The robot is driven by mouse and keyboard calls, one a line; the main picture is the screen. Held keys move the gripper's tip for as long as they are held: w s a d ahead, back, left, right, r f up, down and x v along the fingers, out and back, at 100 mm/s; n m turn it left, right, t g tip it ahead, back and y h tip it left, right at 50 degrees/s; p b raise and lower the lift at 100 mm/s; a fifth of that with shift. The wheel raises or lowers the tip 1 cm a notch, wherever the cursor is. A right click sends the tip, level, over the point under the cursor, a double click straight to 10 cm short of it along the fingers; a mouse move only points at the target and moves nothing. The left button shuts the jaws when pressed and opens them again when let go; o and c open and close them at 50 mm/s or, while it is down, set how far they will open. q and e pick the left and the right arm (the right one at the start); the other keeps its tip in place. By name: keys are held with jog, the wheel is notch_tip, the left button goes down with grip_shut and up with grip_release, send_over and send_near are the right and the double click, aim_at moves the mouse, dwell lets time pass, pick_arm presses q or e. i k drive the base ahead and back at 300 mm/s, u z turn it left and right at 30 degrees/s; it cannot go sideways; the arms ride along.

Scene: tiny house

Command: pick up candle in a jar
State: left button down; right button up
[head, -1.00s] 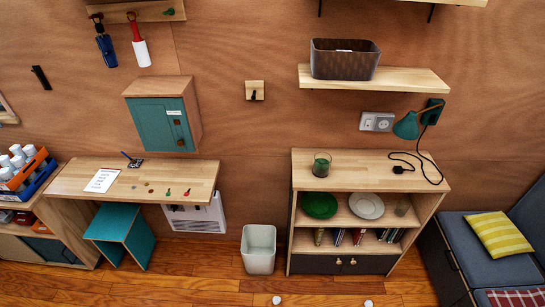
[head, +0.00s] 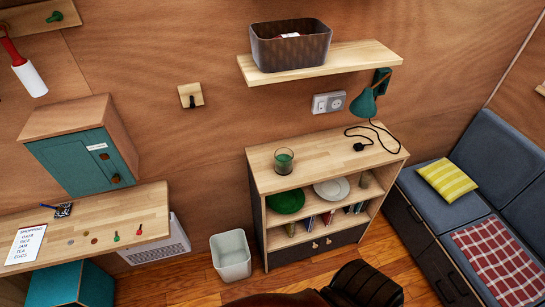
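The candle in a jar (head: 284,161) is a clear glass with green inside. It stands upright on the top left part of the wooden shelf cabinet (head: 330,149) in the head view. Nothing touches it and its top is clear. I cannot make out either of my grippers in this view.
A lamp (head: 365,101) with a black cable and plug is to the right of the jar. A wall shelf (head: 340,62) with a dark basket (head: 290,45) hangs above. A white bin (head: 231,255) stands on the floor at left. A dark ribbed object (head: 365,284), unclear, is at the bottom.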

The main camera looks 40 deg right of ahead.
aim_at(284, 162)
jog(key=z, duration=0.5)
jog(key=i, duration=0.85)
jog(key=z, duration=0.7)
